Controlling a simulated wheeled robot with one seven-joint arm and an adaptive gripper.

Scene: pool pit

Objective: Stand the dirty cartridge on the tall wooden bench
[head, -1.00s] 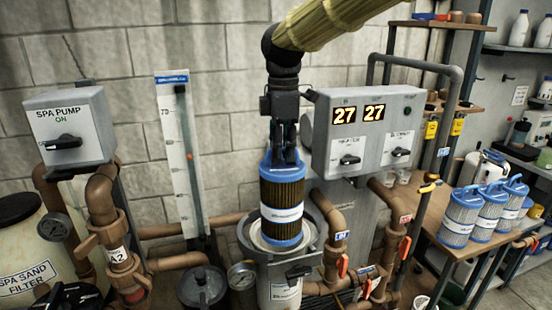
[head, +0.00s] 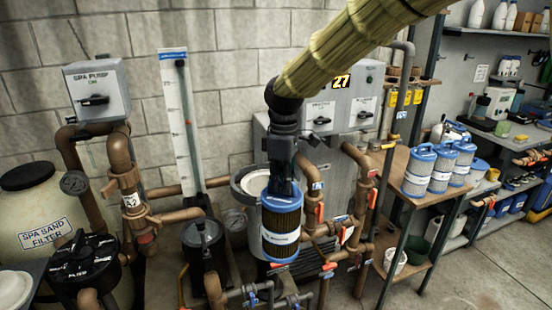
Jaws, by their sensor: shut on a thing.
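The dirty cartridge (head: 281,225) hangs upright in the middle of the head view. It has blue end caps, dark brown pleats and a white label band. My gripper (head: 283,186) points down and is shut on its blue top; the fingertips are partly hidden there. The cartridge appears in front of the open grey filter housing (head: 243,181), hiding part of its rim. A wooden-topped bench (head: 396,168) stands to the right, apart from the cartridge. Several pale cartridges with blue caps (head: 418,172) stand on it.
Brown pipes with red-handled valves (head: 320,212) run between the cartridge and the bench. A grey control box (head: 345,100) is behind my arm. A black-lidded tank (head: 80,265) is at lower left. Bare wood shows on the bench's near left part; open floor (head: 480,270) lies right.

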